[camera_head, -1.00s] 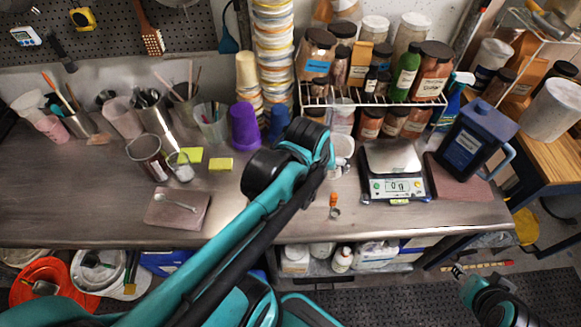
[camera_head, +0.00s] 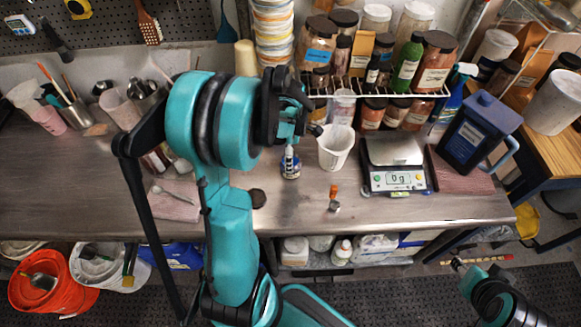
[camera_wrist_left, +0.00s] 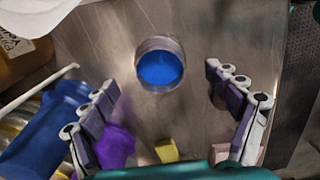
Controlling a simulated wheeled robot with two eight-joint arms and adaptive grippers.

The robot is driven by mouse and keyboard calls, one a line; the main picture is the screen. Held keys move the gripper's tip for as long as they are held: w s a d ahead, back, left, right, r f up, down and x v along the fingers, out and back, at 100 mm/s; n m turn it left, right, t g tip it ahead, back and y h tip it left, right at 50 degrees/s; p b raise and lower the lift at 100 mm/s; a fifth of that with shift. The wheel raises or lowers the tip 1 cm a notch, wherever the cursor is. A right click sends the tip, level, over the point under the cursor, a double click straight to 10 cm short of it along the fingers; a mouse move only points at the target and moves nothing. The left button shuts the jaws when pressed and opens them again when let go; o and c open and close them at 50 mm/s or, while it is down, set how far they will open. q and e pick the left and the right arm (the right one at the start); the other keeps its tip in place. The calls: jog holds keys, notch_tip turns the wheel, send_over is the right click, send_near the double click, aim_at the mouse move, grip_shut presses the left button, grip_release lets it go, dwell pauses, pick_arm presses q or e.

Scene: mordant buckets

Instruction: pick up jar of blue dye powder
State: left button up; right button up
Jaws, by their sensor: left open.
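The jar of blue dye powder shows from above in the left wrist view (camera_wrist_left: 160,68), a round clear-walled jar with bright blue powder inside. In the head view a small labelled jar (camera_head: 290,170), seemingly the same one, stands on the steel bench, partly hidden by my gripper. My left gripper (camera_head: 302,142) is above and beside it. In the wrist view the left gripper (camera_wrist_left: 172,95) is open and empty, its fingers spread on either side with the jar ahead, between their lines and apart from them. My right gripper (camera_head: 457,265) is low at the right, away from the bench; its jaws are unclear.
A white cup (camera_head: 335,150) stands just right of the jar, with a scale (camera_head: 394,165) beyond it. A small orange-topped item (camera_head: 334,198) and a dark disc (camera_head: 257,198) lie nearer. A purple cup (camera_wrist_left: 115,145) and yellow block (camera_wrist_left: 166,150) show in the wrist view. A wire rack (camera_head: 400,90) stands behind.

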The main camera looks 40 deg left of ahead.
pick_arm(q)
notch_tip(320, 180, down, 4)
jog(key=shift+b, duration=0.5)
jog(key=c, duration=1.3)
jog(key=shift+r, duration=0.15)
jog(key=shift+c, duration=0.2)
